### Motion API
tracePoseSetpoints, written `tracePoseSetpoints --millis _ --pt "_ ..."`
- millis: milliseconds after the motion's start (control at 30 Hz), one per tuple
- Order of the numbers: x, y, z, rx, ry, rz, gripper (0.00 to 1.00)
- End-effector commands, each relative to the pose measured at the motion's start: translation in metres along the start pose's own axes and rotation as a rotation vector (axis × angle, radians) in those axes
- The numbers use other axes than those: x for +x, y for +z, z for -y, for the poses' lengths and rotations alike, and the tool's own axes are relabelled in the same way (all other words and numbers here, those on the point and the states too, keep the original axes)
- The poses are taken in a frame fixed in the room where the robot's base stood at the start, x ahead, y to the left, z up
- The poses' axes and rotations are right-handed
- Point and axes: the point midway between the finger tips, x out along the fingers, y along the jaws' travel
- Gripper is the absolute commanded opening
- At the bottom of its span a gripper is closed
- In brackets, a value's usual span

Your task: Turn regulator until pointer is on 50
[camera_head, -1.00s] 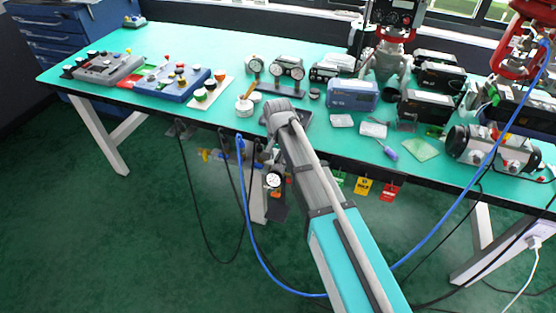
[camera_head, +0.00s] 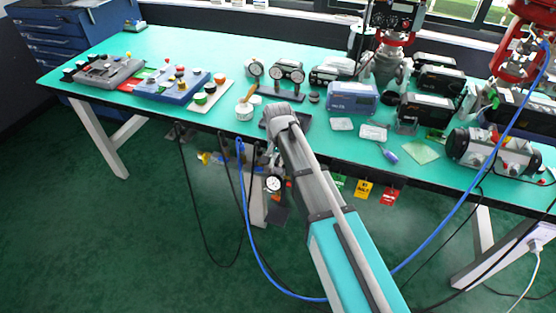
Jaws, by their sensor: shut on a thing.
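The regulator stands under the table's front edge, mostly hidden behind my arm. Its round white-faced gauge (camera_head: 273,184) shows just left of my arm. The pointer and the numbers on the gauge are too small to read. My arm (camera_head: 318,190) rises from the lower right to a grey joint at the table's front edge, in front of the regulator. My gripper is hidden behind the arm, so I cannot see its fingers or how they touch the regulator.
A blue hose (camera_head: 246,225) loops down beside the gauge and runs behind my arm. Black cables hang under the green table (camera_head: 185,55). Coloured tags (camera_head: 362,188) hang right of my arm. Gauges, boxes and valves crowd the tabletop. The floor at left is clear.

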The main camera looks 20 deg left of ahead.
Motion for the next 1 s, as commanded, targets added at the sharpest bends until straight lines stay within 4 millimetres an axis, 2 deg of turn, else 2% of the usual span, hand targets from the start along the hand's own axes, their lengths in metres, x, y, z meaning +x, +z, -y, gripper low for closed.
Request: tracePoseSetpoints --millis 367,1000 --pt "0.0001 0.0 -0.0002 0.1 0.0 0.0 0.0" --pt "0.0001 0.0001 -0.0009 0.485 0.0 0.0 0.0"
